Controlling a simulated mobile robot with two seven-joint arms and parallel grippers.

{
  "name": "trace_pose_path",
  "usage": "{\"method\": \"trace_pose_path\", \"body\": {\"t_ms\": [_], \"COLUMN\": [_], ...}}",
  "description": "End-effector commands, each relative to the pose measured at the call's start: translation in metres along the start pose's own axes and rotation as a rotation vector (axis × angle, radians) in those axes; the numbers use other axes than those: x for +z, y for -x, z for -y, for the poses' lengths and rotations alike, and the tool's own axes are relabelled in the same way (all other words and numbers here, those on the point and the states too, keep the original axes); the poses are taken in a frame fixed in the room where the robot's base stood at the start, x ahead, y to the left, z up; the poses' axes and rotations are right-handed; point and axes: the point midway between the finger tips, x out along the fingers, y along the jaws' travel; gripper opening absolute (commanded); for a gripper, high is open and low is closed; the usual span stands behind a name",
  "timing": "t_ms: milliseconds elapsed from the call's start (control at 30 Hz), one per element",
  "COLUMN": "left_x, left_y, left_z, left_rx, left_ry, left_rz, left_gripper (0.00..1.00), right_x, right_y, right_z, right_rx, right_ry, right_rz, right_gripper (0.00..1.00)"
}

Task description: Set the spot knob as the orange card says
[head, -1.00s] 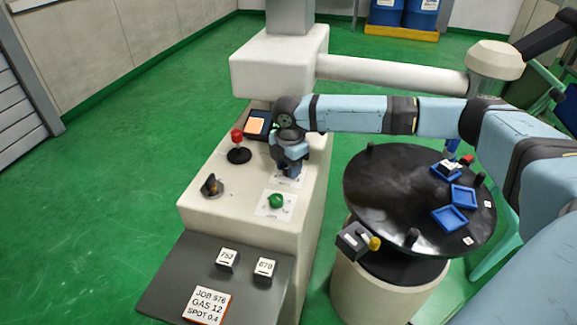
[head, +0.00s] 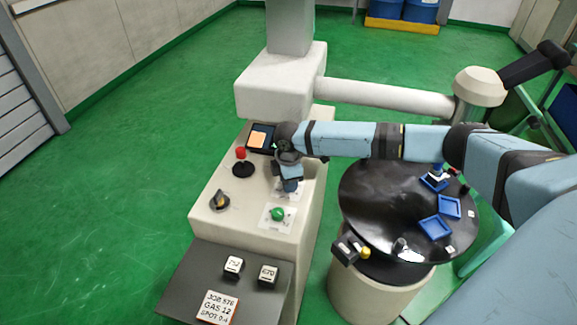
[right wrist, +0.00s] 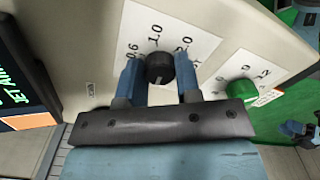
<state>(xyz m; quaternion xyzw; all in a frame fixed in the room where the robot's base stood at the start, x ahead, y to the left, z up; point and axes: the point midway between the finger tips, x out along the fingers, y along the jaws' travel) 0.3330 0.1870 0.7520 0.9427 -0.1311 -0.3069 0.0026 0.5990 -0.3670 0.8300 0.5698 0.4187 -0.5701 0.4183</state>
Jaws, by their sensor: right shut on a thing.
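The orange-edged card (head: 218,307) lies on the grey shelf at the front; it reads JOB 576, GAS 12, SPOT 0.4. My right gripper (head: 291,187) is at the console's right side, over a white dial plate. In the right wrist view my right gripper (right wrist: 160,78) is shut on a black knob (right wrist: 159,66), one blue finger on each side. Other marks are hidden by the fingers, and I cannot tell the knob's setting. My left gripper is out of view.
A green knob (head: 277,214) on its own dial sits nearer the front of the console. A red-topped lever (head: 242,162), a dark selector (head: 219,200) and a screen (head: 260,138) are on the console. A black round table (head: 375,205) with blue trays stands at right.

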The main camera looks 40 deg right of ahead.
Motion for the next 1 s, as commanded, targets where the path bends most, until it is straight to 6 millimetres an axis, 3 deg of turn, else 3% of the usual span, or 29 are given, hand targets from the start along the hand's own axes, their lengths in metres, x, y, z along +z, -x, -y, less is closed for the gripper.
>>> {"method": "trace_pose_path", "body": {"t_ms": [33, 100, 500, 1000], "left_x": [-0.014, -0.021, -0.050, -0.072], "left_y": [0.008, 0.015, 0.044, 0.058], "left_z": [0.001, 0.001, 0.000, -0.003], "left_rx": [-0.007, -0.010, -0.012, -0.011], "left_ry": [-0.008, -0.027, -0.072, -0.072], "left_rz": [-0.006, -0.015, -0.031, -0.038], "left_gripper": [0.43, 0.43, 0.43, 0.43], "right_x": [-0.001, -0.001, -0.001, -0.001], "right_y": [0.009, 0.008, 0.004, 0.000], "right_z": [0.002, 0.002, 0.002, 0.001], "right_rx": [-0.007, -0.007, -0.005, -0.002], "right_ry": [-0.044, -0.112, -0.439, -0.607], "right_rz": [0.000, 0.001, 0.001, 0.001], "right_gripper": [0.08, 0.08, 0.08, 0.08]}}
